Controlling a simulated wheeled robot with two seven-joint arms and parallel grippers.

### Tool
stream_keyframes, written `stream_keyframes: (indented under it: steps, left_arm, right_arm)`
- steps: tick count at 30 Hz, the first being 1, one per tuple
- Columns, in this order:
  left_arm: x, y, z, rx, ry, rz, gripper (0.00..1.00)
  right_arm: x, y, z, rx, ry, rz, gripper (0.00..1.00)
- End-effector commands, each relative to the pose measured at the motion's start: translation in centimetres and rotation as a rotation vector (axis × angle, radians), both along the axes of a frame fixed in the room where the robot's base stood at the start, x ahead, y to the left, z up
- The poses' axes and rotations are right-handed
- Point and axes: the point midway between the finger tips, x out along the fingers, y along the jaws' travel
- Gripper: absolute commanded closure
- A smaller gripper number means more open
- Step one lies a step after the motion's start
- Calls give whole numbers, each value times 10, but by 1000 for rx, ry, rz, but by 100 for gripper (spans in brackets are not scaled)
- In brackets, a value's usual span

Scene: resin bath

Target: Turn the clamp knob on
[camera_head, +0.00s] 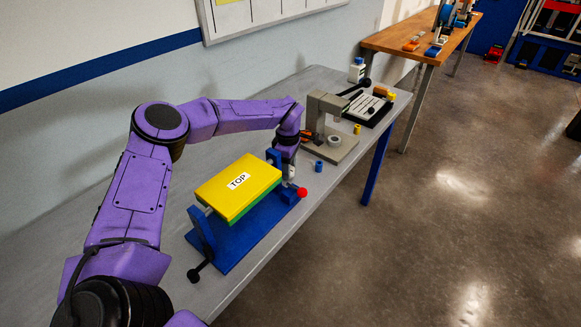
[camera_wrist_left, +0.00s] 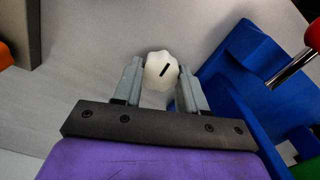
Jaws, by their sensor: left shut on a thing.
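The clamp knob (camera_wrist_left: 161,70) is white and lobed, with a black line on its face that slants up to the right. In the left wrist view it sits between the two grey fingers of my left gripper (camera_wrist_left: 159,84), which is shut on it. In the head view my left gripper (camera_head: 289,172) is at the right end of the blue fixture (camera_head: 227,246). A yellow-topped block marked TOP (camera_head: 238,187), green below, is held in that fixture. My right gripper is not in view.
A red ball-ended lever (camera_head: 301,192) stands close to the gripper. The bench front edge is near the fixture.

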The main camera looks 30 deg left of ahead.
Motion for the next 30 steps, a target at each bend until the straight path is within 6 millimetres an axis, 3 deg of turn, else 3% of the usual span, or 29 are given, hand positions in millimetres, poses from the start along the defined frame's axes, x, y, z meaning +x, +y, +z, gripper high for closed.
stream_keyframes:
  steps: [22,23,24,30]
  left_arm:
    - [0,-1,0,0,3,-80,89]
    - [0,-1,0,0,2,-80,49]
    - [0,-1,0,0,2,-80,36]
    - [1,-1,0,1,0,-80,33]
  right_arm:
    - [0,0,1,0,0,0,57]
    - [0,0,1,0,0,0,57]
    - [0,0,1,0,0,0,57]
    - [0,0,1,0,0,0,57]
